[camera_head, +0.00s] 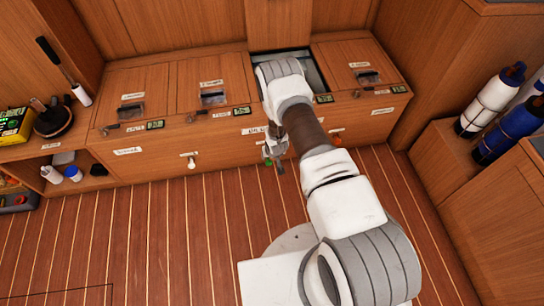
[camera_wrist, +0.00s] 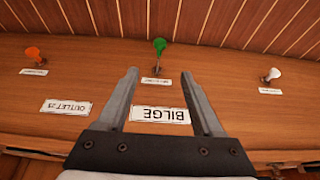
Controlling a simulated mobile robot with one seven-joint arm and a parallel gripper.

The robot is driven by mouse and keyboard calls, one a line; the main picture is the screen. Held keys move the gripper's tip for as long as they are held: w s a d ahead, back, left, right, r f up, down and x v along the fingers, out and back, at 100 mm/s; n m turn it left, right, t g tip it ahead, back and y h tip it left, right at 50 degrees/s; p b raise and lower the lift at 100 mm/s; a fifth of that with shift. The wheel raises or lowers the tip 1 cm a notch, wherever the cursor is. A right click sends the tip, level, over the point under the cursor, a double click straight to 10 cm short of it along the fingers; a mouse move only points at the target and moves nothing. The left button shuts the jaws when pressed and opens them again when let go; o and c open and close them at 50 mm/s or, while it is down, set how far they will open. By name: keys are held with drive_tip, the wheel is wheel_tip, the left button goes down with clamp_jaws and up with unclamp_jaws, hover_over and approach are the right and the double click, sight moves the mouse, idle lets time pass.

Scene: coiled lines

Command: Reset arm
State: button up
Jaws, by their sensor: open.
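My arm reaches from the lower right to the wooden locker bench (camera_head: 145,165) in the head view. My gripper (camera_head: 274,160) hangs in front of the bench's face. In the wrist view my gripper (camera_wrist: 162,85) is open and empty, its two fingers apart. A green knob (camera_wrist: 159,46) stands beyond the fingertips, between their lines and apart from them. A label reading BILGE (camera_wrist: 160,115) shows between the fingers. In the head view the green knob (camera_head: 268,161) is beside the gripper.
An orange knob (camera_wrist: 33,53) and a white knob (camera_wrist: 272,74) flank the green one. One lid section stands open behind my arm. White and blue cylinders (camera_head: 492,102) (camera_head: 510,130) stand at right. Shelves with small items are at left. The plank floor (camera_head: 150,240) is clear.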

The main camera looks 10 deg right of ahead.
idle(0.4)
drive_tip(key=w+r, duration=0.3)
drive_tip(key=r, duration=1.2)
drive_tip(key=w+r, duration=0.2)
drive_tip(key=r, duration=1.3)
drive_tip(key=s+d+r, duration=0.1)
drive_tip(key=s+r, duration=0.4)
drive_tip(key=r, duration=0.4)
drive_tip(key=s+r+t, duration=0.1)
drive_tip(key=s+r, duration=0.5)
drive_tip(key=r, duration=0.3)
drive_tip(key=s+d+r, duration=0.1)
drive_tip(key=s+r, duration=0.4)
drive_tip(key=r, duration=0.4)
drive_tip(key=s+r, duration=0.2)
drive_tip(key=s, duration=0.8)
drive_tip(key=s+r, duration=0.3)
drive_tip(key=s, duration=0.7)
wheel_tip(320, 180, up, 21)
drive_tip(key=p, duration=2.1)
drive_tip(key=shift+w+a, duration=0.2)
drive_tip(key=shift+w, duration=0.1)
